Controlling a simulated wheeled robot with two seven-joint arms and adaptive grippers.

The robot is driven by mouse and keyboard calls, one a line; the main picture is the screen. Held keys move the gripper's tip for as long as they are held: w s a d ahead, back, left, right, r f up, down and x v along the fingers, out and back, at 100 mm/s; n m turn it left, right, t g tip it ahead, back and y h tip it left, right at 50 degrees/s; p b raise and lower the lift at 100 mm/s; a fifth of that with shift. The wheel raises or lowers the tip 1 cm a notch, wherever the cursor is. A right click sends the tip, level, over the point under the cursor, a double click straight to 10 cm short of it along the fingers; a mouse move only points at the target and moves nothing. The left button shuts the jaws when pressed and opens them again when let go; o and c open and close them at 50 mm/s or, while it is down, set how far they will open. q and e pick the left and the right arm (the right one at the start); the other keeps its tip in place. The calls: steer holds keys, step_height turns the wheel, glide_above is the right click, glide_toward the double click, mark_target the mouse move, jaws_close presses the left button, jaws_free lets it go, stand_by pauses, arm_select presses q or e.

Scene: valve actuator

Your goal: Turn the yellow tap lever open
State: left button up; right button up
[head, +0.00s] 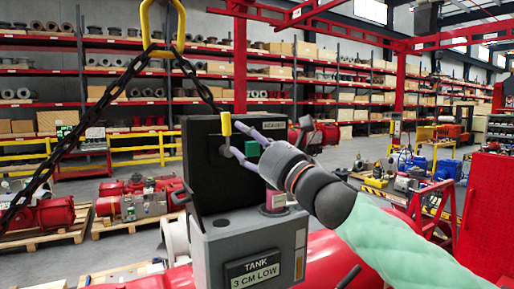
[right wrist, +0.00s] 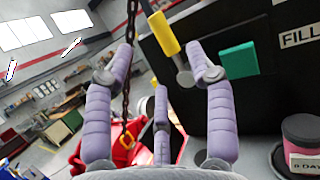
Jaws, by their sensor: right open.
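The yellow tap lever (head: 226,124) points upright on the front of a black panel (head: 200,168). In the right wrist view the lever (right wrist: 163,33) leans up and to the left from a grey pivot (right wrist: 184,78). My right gripper (head: 232,136) is at the lever, its purple fingers spread. In the right wrist view the open right gripper (right wrist: 162,60) has the lever beyond and between its fingertips, closer to the right finger. I cannot tell whether that finger touches the pivot. My left gripper is not in view.
A green block (head: 252,148) sits on the panel just right of the lever. A black chain (head: 105,100) hangs at the left from a yellow hook.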

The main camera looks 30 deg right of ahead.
steer(key=shift+v, duration=1.55)
